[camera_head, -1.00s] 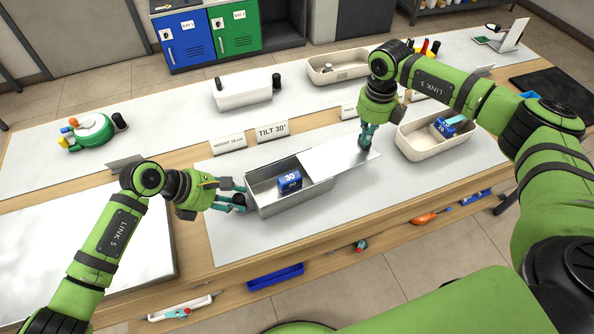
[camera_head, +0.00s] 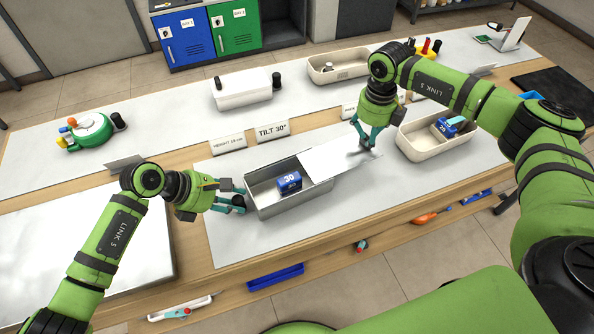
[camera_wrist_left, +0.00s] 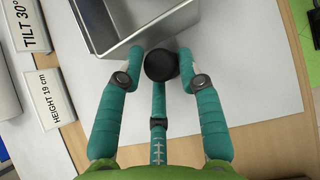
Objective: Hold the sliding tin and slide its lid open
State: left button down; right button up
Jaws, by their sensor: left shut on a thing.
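The grey metal tin (camera_head: 295,211) stands on the light mat, its left part uncovered. A blue block marked 30 (camera_head: 289,182) lies inside. The flat lid (camera_head: 335,158) sticks out well past the tin's right end. My left gripper (camera_head: 238,203) is shut on the black knob at the tin's left end; the knob (camera_wrist_left: 161,65) shows between the fingers in the left wrist view. My right gripper (camera_head: 367,142) is at the lid's far right end, its fingers spread around a small dark part there and seemingly not clamped.
A cream tray (camera_head: 412,145) with a blue block stands just right of the lid. Sign cards (camera_head: 272,130) and a white box (camera_head: 243,94) stand behind. A blue bin (camera_head: 275,276) hangs at the table's front edge.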

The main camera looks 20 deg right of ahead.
pick_arm(q)
jog(key=shift+w+f, duration=0.15)
jog(key=shift+f, duration=0.15)
pick_arm(e)
notch_tip(320, 180, up, 12)
jog(key=shift+s, duration=0.1)
dwell(0.5)
pick_arm(q)
jog(key=c, duration=0.8)
grip_release()
jog(key=shift+o, duration=0.3)
jog(key=shift+r, duration=0.2)
